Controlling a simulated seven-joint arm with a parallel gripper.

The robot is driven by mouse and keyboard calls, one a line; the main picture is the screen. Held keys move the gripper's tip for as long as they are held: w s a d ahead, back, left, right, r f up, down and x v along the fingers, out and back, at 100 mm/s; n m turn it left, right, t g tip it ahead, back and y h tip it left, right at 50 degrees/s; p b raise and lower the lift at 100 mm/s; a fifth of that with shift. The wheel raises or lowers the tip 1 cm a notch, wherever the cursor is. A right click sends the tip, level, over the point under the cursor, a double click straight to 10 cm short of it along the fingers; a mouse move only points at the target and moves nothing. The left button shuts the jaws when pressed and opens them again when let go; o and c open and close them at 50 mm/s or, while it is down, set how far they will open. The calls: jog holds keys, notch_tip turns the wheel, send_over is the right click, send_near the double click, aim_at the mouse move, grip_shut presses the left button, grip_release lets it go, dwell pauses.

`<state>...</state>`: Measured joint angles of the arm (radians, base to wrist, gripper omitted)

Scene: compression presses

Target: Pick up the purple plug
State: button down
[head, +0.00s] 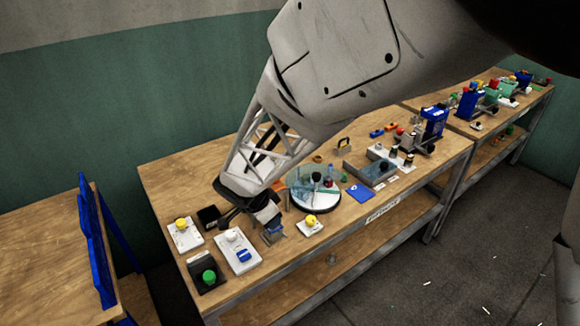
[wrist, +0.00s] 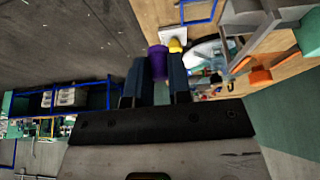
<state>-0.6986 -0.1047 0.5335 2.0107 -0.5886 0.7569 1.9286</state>
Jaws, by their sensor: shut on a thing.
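The purple plug (wrist: 158,62) shows in the wrist view between the two dark fingers of my gripper (wrist: 158,84). My gripper is shut on it, and its far end sticks out past the fingertips. In the head view my gripper (head: 275,232) is over the front part of the workbench, between two white plates. I cannot make out the plug there; the gripper and its small size hide it.
A white plate with a yellow knob (head: 311,221) is close to the right of my gripper. A white panel (head: 237,252) and a black box with a green button (head: 208,277) stand to the left. A round glass-topped disc (head: 314,201) is behind. The bench's front edge is close.

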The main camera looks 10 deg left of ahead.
dwell(0.8)
jog(key=w+d+n, duration=0.1)
jog(key=w+d, duration=0.1)
jog(key=w, duration=0.8)
jog(key=w+d+f+n+y, duration=0.1)
jog(key=w+d+n, duration=0.1)
jog(key=w, duration=0.8)
jog(key=w+d+n, duration=0.1)
jog(key=w+d, duration=0.3)
jog(key=w, duration=0.6)
jog(key=shift+w+d+f+t, duration=0.2)
jog(key=shift+w+t, duration=0.15)
jog(key=shift+t, duration=0.05)
jog(key=w+d+n, duration=0.1)
jog(key=w+d, duration=0.3)
jog(key=w, duration=0.1)
jog(key=w+d+f+n+y, duration=0.1)
jog(key=w+d, duration=0.2)
jog(key=w, duration=0.2)
jog(key=w+d+f, duration=0.1)
jog(key=w+d, duration=0.3)
jog(key=shift+w+d+n+t, duration=0.3)
jog(key=shift+w+d+n, duration=0.05)
jog(key=shift+w+n, duration=0.05)
jog(key=w+d+f+n+y, duration=0.1)
jog(key=w+d+f+n, duration=0.1)
jog(key=w+d, duration=0.8)
jog(key=d, duration=0.3)
